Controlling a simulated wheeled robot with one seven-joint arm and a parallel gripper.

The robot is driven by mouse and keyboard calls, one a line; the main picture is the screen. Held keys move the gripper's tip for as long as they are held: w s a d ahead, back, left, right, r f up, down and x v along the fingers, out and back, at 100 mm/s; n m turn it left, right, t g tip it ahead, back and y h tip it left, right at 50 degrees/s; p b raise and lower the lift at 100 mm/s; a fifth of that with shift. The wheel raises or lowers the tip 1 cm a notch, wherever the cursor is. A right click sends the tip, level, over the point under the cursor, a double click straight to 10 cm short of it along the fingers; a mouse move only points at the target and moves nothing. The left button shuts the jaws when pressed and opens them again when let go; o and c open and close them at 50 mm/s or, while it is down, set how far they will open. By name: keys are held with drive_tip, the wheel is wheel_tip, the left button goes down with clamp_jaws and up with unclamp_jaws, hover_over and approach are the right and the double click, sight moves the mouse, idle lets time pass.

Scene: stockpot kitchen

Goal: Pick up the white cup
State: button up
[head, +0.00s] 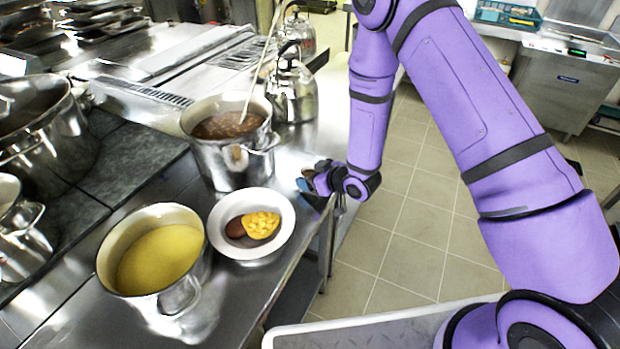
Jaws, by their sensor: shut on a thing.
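My gripper (309,187) is low over the right edge of the steel counter, just right of the white bowl and the stockpot. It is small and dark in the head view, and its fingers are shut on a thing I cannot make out. A small blue-grey patch shows at the fingertips. No white cup can be clearly seen; the hand may hide it. The white bowl (217,231) holds yellow and brown food and stands on the counter, apart from the gripper.
A steel pot of brown stew (228,163) with a ladle stands left of my gripper. A pot of yellow liquid (112,262) stands nearer. Steel kettles (292,92) stand behind. The counter (260,282) ends at its right edge; open tiled floor (412,225) lies beyond.

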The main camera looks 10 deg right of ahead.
wheel_tip(320, 180, up, 10)
idle(0.7)
idle(0.4)
